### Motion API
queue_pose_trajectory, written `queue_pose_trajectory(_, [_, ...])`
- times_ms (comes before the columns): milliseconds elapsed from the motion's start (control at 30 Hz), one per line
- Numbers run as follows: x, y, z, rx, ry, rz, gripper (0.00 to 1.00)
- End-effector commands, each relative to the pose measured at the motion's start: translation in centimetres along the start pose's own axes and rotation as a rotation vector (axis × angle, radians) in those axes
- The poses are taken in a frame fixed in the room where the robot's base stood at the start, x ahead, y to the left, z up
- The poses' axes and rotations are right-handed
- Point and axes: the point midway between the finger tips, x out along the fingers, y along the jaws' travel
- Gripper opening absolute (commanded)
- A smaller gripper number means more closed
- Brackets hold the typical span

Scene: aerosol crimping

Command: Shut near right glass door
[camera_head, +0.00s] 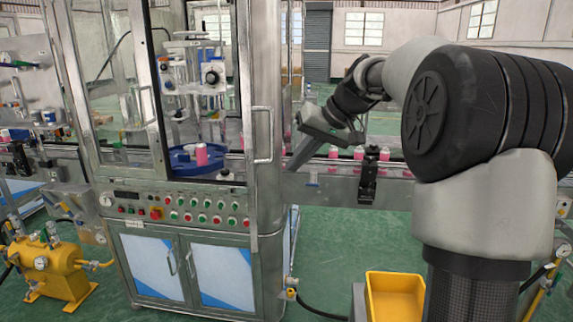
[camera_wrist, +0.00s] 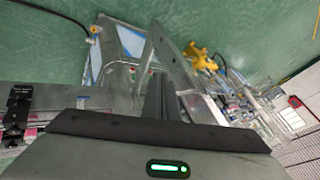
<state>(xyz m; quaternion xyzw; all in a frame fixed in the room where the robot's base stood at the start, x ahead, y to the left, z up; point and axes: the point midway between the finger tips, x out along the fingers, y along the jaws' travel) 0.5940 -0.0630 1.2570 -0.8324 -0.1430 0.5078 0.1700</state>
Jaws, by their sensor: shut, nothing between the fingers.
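The filling machine's near right glass door (camera_head: 243,60) stands swung outward in the head view, seen nearly edge-on, with the cabinet opening uncovered to its left. Its bar handle (camera_head: 262,135) is on the metal frame. My gripper (camera_head: 291,170) is shut and empty, just right of the door, its fingers slanting down and left. I cannot tell whether they touch the door. In the wrist view my shut fingers (camera_wrist: 155,95) point up the picture beside a long grey metal strip (camera_wrist: 180,65), probably the door's edge.
The left glass door (camera_head: 110,75) is framed in metal. Inside stands a pink can (camera_head: 201,154) on a blue turntable (camera_head: 183,163). A conveyor (camera_head: 335,187) with several pink cans runs right, under my arm. A yellow bin (camera_head: 395,297) stands at the front; green floor lies between.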

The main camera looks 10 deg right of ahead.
Motion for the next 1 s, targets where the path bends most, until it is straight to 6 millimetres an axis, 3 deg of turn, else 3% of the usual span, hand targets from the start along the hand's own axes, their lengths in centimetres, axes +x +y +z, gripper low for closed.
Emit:
queue_pose_trajectory(200, [5.0,0.0,0.2,-0.002,-0.006,-0.001,0.00])
queue_pose_trajectory(367, [8.0,-0.3,0.1,-0.004,-0.004,-0.001,0.00])
queue_pose_trajectory(600, [9.1,-3.0,0.1,-0.004,-0.002,0.002,0.00])
queue_pose_trajectory(1000, [9.4,-3.5,0.1,-0.002,-0.001,0.002,0.00])
